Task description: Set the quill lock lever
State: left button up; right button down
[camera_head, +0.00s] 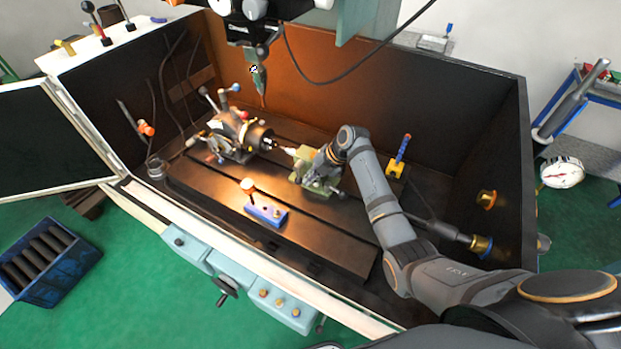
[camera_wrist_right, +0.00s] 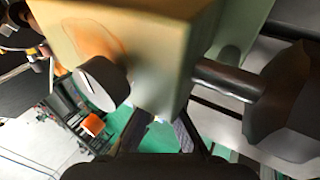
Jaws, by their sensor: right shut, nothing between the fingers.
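A pale green tailstock (camera_head: 301,172) stands on the slotted table, to the right of the indexing chuck (camera_head: 262,138). My right gripper (camera_head: 321,172) is at the tailstock's right side, pointing down and left. In the right wrist view the tailstock body (camera_wrist_right: 135,45) fills the top, with a dark slotted round knob (camera_wrist_right: 103,84) on it and a metal rod (camera_wrist_right: 224,77) leading to a dark wheel-like part (camera_wrist_right: 285,95). The right gripper (camera_wrist_right: 158,125) is shut and empty just below the body; contact cannot be told. I cannot pick out the quill lock lever for certain. My left gripper is not in view.
A yellow block with a blue handle (camera_head: 398,160) stands behind the arm. The spindle head (camera_head: 258,65) hangs above. Enclosure walls (camera_head: 430,95) bound the back and right.

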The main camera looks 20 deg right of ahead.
notch_tip(320, 180, up, 10)
dwell(0.6)
